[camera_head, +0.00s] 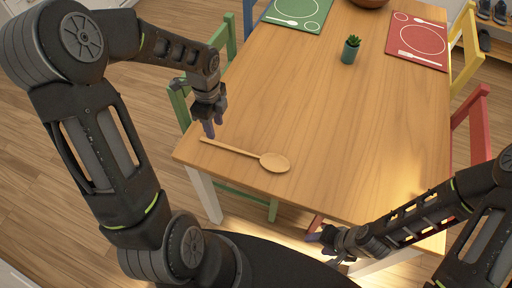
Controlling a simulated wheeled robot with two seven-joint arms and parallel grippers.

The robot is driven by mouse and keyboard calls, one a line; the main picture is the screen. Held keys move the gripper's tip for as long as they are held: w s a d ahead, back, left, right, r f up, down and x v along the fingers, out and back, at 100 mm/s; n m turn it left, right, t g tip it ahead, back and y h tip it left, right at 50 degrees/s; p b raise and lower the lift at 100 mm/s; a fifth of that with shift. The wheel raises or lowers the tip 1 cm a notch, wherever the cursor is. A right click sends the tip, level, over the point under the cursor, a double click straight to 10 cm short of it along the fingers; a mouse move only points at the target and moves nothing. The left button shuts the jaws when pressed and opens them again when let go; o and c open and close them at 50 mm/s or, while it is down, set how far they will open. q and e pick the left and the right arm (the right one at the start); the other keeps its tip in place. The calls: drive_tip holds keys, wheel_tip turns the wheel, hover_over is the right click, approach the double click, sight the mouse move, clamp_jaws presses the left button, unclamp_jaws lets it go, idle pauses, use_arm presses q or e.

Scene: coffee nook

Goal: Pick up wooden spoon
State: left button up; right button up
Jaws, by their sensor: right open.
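The wooden spoon (273,162) lies on the near left part of the wooden table (320,110). Its bowl points right and its handle runs left toward the table's left edge. My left gripper (208,130) points down just above the end of the handle. Its fingers overlap in this view, so I cannot tell whether it is open or shut, nor whether it touches the handle. My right gripper (322,244) is open and empty, low at the table's near edge, apart from the spoon.
A small potted plant (350,50) stands farther back on the table. A green placemat (297,14) and a red placemat (417,40) lie at the far end. Green chairs (180,103) stand at the left, a red chair (479,118) at the right. The table's middle is clear.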

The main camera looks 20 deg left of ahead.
sight(218, 143)
use_arm(q)
drive_tip(key=shift+s+f, duration=0.1)
drive_tip(key=shift+f, duration=1.15)
drive_tip(key=shift+f+p, duration=0.55)
drive_tip(key=shift+f, duration=2.1)
clamp_jaws()
